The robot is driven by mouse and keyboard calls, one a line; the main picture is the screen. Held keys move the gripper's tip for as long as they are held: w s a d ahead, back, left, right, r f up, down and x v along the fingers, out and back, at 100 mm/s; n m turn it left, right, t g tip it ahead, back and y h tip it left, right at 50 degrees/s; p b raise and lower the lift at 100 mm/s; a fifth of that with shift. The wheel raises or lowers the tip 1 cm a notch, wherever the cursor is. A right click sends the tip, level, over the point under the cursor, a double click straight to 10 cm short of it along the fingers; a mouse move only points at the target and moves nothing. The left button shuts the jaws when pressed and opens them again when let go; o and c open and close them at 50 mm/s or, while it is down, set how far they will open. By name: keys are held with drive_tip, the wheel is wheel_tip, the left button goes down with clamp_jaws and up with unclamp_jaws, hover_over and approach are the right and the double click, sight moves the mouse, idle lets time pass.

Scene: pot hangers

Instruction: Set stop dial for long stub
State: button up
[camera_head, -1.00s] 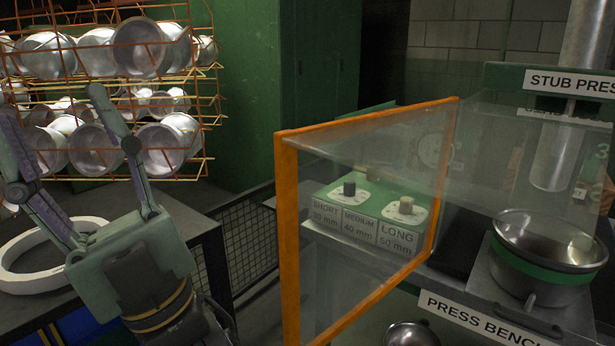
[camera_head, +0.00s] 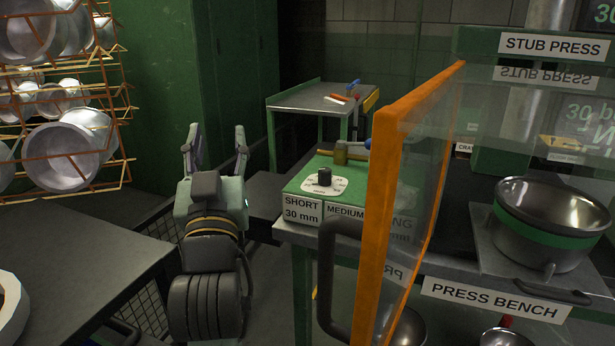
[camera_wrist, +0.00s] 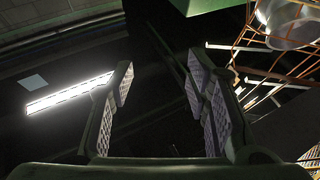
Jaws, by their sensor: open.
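The stop dial is a black knob (camera_head: 324,177) on a white round face with marks, on top of a green box (camera_head: 303,184). Which mark the knob points at is too small to tell. The box front has labels SHORT 30 mm (camera_head: 302,209), MEDIUM (camera_head: 345,211) and LONG (camera_head: 400,225). The LONG label is seen only partly, through the clear guard. My gripper (camera_head: 217,140) is open and empty, pointing up, left of the box and apart from it. In the wrist view its open fingers (camera_wrist: 160,85) have nothing between them.
An orange-framed clear guard door (camera_head: 388,170) with a dark handle (camera_head: 328,280) stands just right of the dial. A steel pot (camera_head: 552,215) sits on the press bench. Wire racks of pots (camera_head: 60,155) and a dark table (camera_head: 85,240) are at left. A small table (camera_head: 315,97) stands behind.

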sight(324, 174)
drive_tip(key=w+d+f+m+g+h, duration=0.2)
drive_tip(key=d+f+m+g+h, duration=0.15)
drive_tip(key=d+f, duration=0.3)
drive_tip(key=w+d+f+m+g+h, duration=0.25)
drive_tip(key=d+f+h, duration=0.2)
drive_tip(key=d, duration=0.35)
drive_tip(key=shift+n+t, duration=0.4)
drive_tip(key=shift+n, duration=0.1)
drive_tip(key=p+x, duration=0.5)
drive_tip(key=x, duration=0.2)
drive_tip(key=p+x, duration=0.3)
drive_tip(key=x, duration=0.1)
drive_tip(key=shift+a+f+p, duration=0.2)
drive_tip(key=shift+f+p, duration=0.15)
drive_tip(key=shift+c, duration=0.3)
clamp_jaws()
